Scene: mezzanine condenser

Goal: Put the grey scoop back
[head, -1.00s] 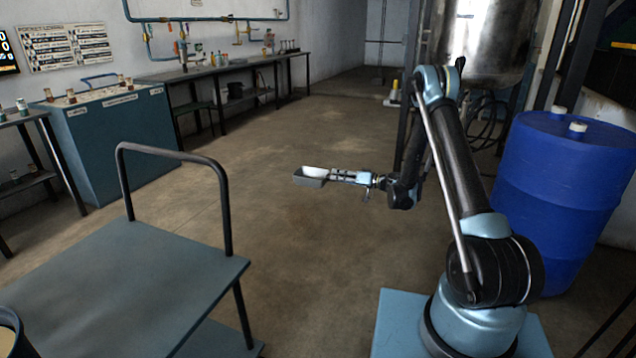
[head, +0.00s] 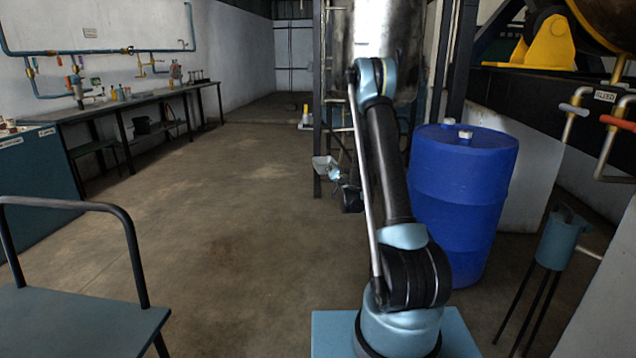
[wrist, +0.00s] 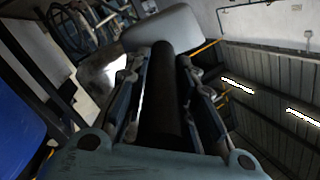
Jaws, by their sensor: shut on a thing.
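The grey scoop (head: 322,164) shows small in the head view, held out in the air left of my arm and in front of the dark frame under the steel tank. My gripper (head: 335,174) is at its handle, partly hidden behind my own arm. In the wrist view my gripper (wrist: 166,85) is shut around the dark round handle, and the pale grey bowl of the scoop (wrist: 165,27) sticks out beyond the fingertips.
A blue drum (head: 462,190) stands close to the right of my arm. A trolley (head: 75,325) with a black handle is at the lower left. A long bench (head: 140,99) runs along the left wall. A small blue stand (head: 563,240) is at the right. The middle floor is clear.

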